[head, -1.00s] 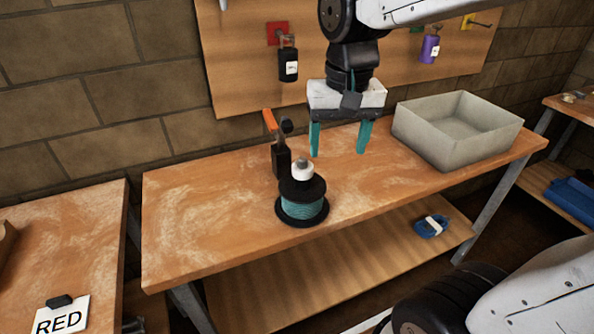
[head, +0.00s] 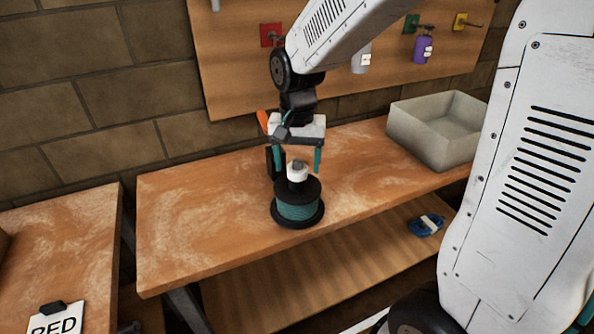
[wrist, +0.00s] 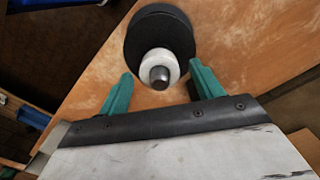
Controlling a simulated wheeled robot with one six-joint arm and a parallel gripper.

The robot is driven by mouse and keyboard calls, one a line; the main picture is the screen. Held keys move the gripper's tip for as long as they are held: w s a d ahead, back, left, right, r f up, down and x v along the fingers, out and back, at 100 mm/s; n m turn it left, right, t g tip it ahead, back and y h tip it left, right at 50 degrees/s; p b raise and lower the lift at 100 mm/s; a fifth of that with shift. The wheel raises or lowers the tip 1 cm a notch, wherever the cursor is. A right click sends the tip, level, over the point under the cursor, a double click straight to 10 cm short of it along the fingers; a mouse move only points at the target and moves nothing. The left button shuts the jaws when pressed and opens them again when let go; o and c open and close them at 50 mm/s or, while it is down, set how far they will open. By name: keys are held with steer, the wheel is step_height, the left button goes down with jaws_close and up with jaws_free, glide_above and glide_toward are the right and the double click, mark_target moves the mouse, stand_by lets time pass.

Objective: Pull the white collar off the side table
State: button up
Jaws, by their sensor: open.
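The white collar (head: 297,174) sits around a short grey post (head: 297,163) on top of a black spool wound with teal line (head: 297,207). The spool stands on the wooden table (head: 205,220). In the wrist view the collar (wrist: 147,68) is a white ring around the grey post (wrist: 159,76), over the black spool top (wrist: 160,33). My gripper (head: 298,161) is open and empty, with its teal fingers pointing down above and apparently behind the collar. In the wrist view the fingers (wrist: 160,74) lie either side of the post. I see no contact with the collar.
A black tool with an orange handle (head: 263,122) stands close behind my gripper. A grey bin (head: 432,136) is at the table's right end. A pegboard (head: 235,70) with hanging bottles rises behind. The table's left part is clear. A blue item (head: 426,226) lies on the lower shelf.

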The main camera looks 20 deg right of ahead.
steer(key=shift+f, duration=0.45)
steer(key=c, duration=1.1)
